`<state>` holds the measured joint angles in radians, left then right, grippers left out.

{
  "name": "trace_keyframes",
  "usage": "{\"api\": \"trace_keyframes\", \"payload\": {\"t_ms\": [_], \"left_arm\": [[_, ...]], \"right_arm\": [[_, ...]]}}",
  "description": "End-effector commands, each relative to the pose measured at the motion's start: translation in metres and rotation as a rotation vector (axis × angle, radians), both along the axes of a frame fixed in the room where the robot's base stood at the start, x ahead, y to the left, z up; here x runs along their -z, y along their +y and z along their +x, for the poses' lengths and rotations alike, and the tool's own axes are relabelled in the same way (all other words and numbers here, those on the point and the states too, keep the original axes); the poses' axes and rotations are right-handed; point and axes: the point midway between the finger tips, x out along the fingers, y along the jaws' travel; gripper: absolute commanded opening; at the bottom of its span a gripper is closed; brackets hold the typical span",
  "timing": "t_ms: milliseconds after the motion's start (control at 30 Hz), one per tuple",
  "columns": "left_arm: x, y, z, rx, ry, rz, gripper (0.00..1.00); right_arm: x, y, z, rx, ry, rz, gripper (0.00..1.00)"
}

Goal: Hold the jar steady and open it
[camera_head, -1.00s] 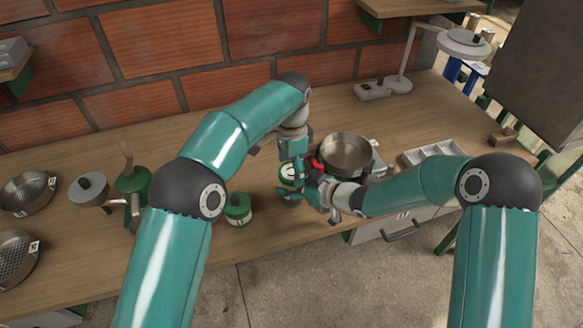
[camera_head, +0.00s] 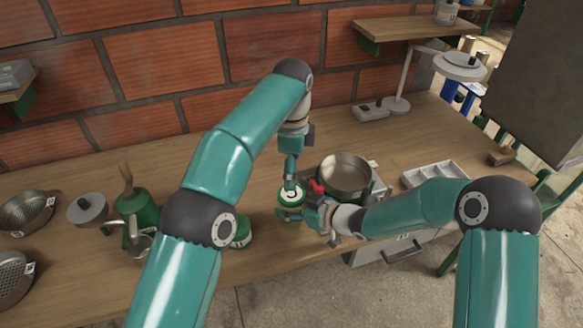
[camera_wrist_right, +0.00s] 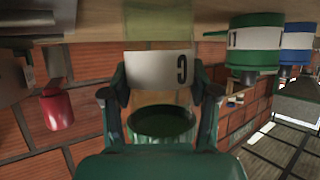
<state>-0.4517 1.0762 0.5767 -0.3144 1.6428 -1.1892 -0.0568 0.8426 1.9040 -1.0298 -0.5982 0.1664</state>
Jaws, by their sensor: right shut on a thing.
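The green jar (camera_head: 291,198) with a pale top stands near the table's front edge, left of the steel pan. Its white label with a dark letter (camera_wrist_right: 160,70) faces the right wrist camera, which sees the scene upside down. My right gripper (camera_head: 308,214) comes from the right and is shut on the jar's side; its fingers flank the label in the right wrist view (camera_wrist_right: 160,98). My left gripper (camera_head: 291,182) points straight down over the jar's top. Its fingertips overlap the top in the head view; I cannot tell whether they touch it or grip a lid.
The steel pan (camera_head: 345,173) on a burner stands close behind the right gripper. Another green jar (camera_head: 242,234) is partly hidden by my left arm. A divided tray (camera_head: 435,175) is at right.

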Motion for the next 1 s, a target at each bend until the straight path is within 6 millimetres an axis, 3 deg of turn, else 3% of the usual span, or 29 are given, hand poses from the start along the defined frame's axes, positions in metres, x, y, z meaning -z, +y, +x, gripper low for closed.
{"api": "trace_keyframes", "payload": {"t_ms": [600,967,1000], "left_arm": [[0.071,0.001,0.0,0.007,0.001,0.0,0.91],[0.077,0.0,0.0,0.007,0.0,0.0,0.91],[0.077,0.0,0.0,0.007,0.0,0.0,0.87]], "right_arm": [[0.0,0.0,0.0,0.0,0.0,0.0,0.0],[0.0,0.0,0.0,0.001,0.0,0.0,0.0],[0.0,0.0,0.0,0.001,0.0,0.0,0.0]]}}
